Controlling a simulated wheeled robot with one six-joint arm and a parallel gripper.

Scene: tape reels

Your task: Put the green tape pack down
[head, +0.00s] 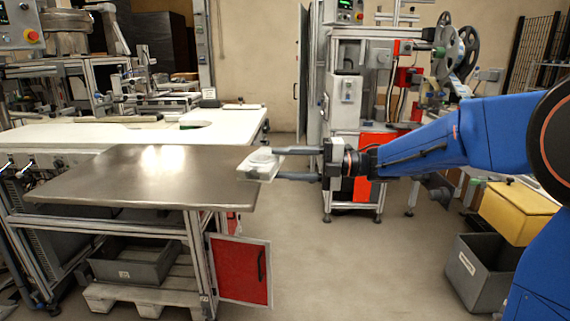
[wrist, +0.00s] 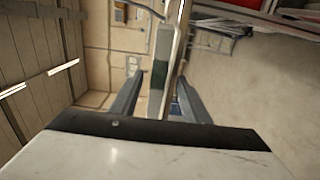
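The green tape pack (head: 259,166) is a small, flat, pale green-white pack with a round shape on top. In the head view it sits at the fingertips of my gripper (head: 280,164), with one finger on each side. It overlaps the right edge of the dark metal table (head: 130,178) in the picture; its height above the table I cannot tell. In the wrist view a narrow pale strip with a dark green patch (wrist: 159,76) shows between the two fingers, apparently the pack seen edge-on.
A white worktop (head: 90,135) with a round opening lies behind the metal table, whose top is bare. A red panel (head: 241,270) hangs below its right side. A machine with reels (head: 460,50) stands at the back. A yellow box (head: 517,212) and grey bin (head: 482,272) stand right.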

